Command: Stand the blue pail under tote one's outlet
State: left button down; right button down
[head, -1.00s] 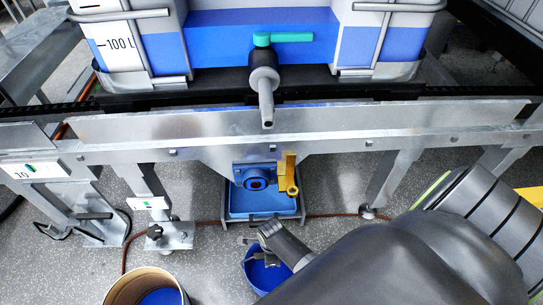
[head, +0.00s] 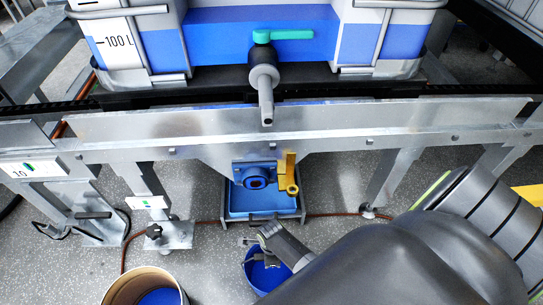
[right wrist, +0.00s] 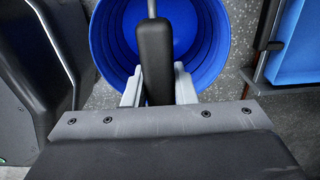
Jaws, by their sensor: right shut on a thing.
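Tote one's outlet (head: 265,95) is a grey downward spout with a green lever (head: 285,35), above and behind the pail. The pail is not under the spout. My left gripper is out of view.
Below the steel rail (head: 330,145) are a blue drain valve (head: 255,176) with a yellow handle (head: 288,170) and a blue tray (head: 262,205) on the floor. A beige bucket (head: 120,288) stands at the bottom left. A reddish hose (head: 205,223) crosses the floor.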

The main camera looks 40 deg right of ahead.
jog(key=shift+w, duration=0.1)
jog(key=shift+f+b, duration=0.4)
jog(key=shift+f, duration=0.35)
dwell(0.5)
jog(key=c, duration=1.2)
grip_release()
jog(key=shift+c, duration=0.2)
jog(key=shift+o, duration=0.8)
jog(key=shift+s+f, duration=0.1)
jog(key=shift+s, duration=0.1)
jog(key=o, duration=1.1)
jog(key=shift+w, duration=0.1)
